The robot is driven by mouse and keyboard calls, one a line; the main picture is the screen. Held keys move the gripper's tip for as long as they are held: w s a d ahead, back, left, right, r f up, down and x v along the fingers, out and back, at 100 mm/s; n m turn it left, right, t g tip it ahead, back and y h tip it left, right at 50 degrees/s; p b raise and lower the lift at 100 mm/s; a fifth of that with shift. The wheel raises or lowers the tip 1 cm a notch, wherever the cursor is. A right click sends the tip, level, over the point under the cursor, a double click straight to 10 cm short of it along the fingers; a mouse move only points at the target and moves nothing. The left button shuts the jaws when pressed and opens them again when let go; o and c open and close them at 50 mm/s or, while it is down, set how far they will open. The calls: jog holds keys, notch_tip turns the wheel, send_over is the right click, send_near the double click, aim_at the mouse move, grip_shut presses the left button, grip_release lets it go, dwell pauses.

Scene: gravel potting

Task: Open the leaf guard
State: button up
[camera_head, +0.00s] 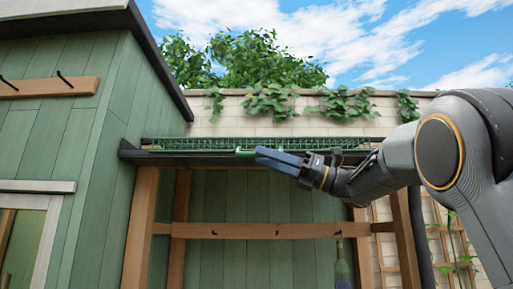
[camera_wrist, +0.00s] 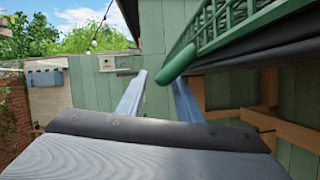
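The leaf guard (camera_head: 205,144) is a long green mesh lying along the dark gutter (camera_head: 190,158) under the wall top. It looks lowered over the gutter. Its green, round-ended handle (camera_head: 245,153) sticks out at the front edge. My gripper (camera_head: 262,156) is at the handle, its blue-grey fingers pointing left. In the wrist view the mesh (camera_wrist: 238,18) runs along the upper right, and the handle (camera_wrist: 177,66) ends between the tips of my gripper (camera_wrist: 160,76). The fingers are apart, with a visible gap. I cannot tell whether either finger touches the handle.
Below the gutter is a wooden beam (camera_head: 265,230) between posts. Ivy (camera_head: 270,100) hangs over the pale brick wall (camera_head: 225,122). Open air lies in front of the gutter.

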jog(key=shift+p+x, duration=0.75)
jog(key=shift+x, duration=0.9)
jog(key=shift+c, duration=0.5)
grip_shut()
